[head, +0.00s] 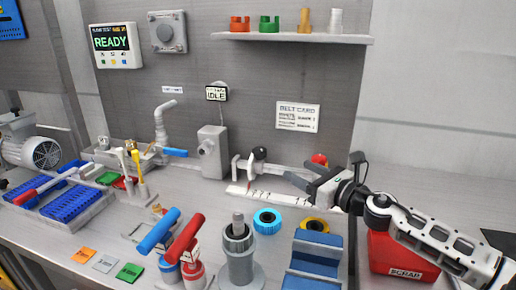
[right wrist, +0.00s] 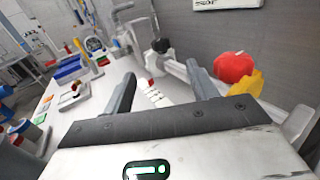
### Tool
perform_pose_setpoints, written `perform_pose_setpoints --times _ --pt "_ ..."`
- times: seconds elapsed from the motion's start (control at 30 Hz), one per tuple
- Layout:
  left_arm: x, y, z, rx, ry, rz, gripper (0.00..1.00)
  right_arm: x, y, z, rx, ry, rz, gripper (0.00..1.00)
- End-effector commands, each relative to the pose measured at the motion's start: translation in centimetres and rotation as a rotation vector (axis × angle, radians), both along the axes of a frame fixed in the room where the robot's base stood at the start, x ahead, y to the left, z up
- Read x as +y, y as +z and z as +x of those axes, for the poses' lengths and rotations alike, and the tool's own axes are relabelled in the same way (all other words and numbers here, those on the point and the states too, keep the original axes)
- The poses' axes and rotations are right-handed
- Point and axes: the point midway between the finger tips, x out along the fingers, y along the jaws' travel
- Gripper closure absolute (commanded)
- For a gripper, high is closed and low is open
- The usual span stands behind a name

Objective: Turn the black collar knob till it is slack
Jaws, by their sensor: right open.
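The black collar knob (head: 260,153) sits on the white-grey slide fixture (head: 240,172) at the back of the bench. It also shows in the right wrist view (right wrist: 162,46), beyond and roughly between my fingertips. A white scale strip (head: 265,196) with dark marks lies in front of the fixture. My right gripper (head: 301,174) is to the right of the knob, apart from it. Its two fingers (right wrist: 160,78) are spread with nothing between them. My left gripper is not in view.
A red button (head: 320,159) on a yellow base stands close to my right gripper, at the right in the wrist view (right wrist: 236,68). A grey post (head: 212,152) stands left of the fixture. Blue and yellow rings, a blue block (head: 316,258) and a red scrap bin (head: 400,258) are nearer.

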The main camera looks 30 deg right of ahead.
Motion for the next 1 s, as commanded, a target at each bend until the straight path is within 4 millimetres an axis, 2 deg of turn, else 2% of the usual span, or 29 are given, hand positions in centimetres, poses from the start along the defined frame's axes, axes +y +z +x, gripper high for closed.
perform_pose_setpoints --times 0.2,0.7,1.0 --pt "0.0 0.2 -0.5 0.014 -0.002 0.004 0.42 0.4 0.4 3.2 -0.005 -0.002 0.0 0.42" --pt "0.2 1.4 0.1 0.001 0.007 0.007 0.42 1.6 0.4 10.9 -0.005 -0.004 0.003 0.42" --pt "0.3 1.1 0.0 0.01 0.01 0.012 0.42 2.2 0.2 13.8 -0.001 -0.002 -0.001 0.42"
